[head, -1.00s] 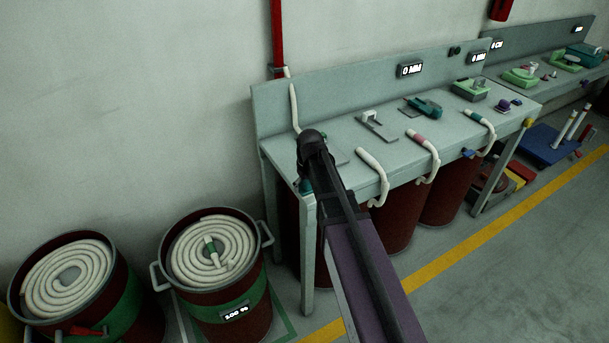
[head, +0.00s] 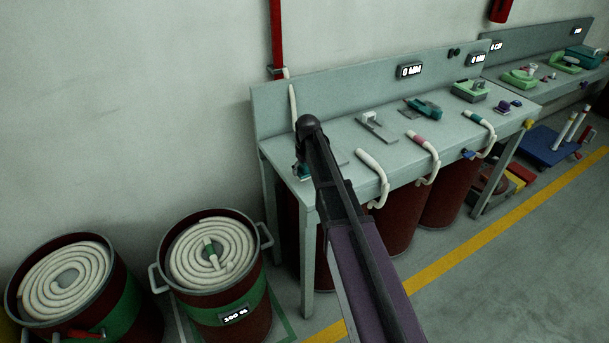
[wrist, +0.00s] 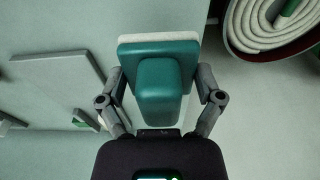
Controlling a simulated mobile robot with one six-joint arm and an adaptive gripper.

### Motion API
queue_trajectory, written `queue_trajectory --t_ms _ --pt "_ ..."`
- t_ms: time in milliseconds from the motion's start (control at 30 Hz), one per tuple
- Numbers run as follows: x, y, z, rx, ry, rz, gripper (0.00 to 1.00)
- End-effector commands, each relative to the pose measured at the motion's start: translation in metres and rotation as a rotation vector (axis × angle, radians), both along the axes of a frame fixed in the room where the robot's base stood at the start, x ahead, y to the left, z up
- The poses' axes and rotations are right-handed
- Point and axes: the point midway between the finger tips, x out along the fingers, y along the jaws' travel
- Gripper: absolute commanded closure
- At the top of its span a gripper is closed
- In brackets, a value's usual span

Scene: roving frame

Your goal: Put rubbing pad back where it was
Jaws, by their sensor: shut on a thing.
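The rubbing pad (wrist: 158,90) is a teal block with a raised grip and a pale layer along its far edge. My gripper (wrist: 160,84) is shut on it, one finger at each side. In the head view the pad (head: 303,171) shows as a small teal patch below the end of my arm, above the left end of the bench (head: 275,138); the arm hides most of the gripper. A flat grey plate (wrist: 62,82) lies on the bench, left of the pad in the wrist view. The pad looks apart from the plate.
A drum with coiled white hose (head: 213,252) stands left of the bench, with another drum (head: 66,283) beyond it. White bent hoses (head: 372,175) hang over the bench's front edge.

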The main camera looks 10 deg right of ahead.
Motion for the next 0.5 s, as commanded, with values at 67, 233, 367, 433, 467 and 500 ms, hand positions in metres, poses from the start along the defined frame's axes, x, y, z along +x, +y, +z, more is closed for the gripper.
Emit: queue_trajectory --t_ms 67,233,367,433,467,500 --pt "0.003 0.0 0.0 0.0 0.0 0.0 0.53" --pt "0.015 -0.002 -0.006 0.0 0.0 0.0 0.53" --pt "0.013 -0.001 -0.019 0.0 0.0 0.001 0.53" --pt "0.013 -0.001 -0.025 0.0 0.0 0.001 0.53" --pt "0.013 -0.001 -0.027 0.0 0.0 0.001 0.53" --pt "0.013 -0.001 -0.03 0.0 0.0 0.001 0.53"
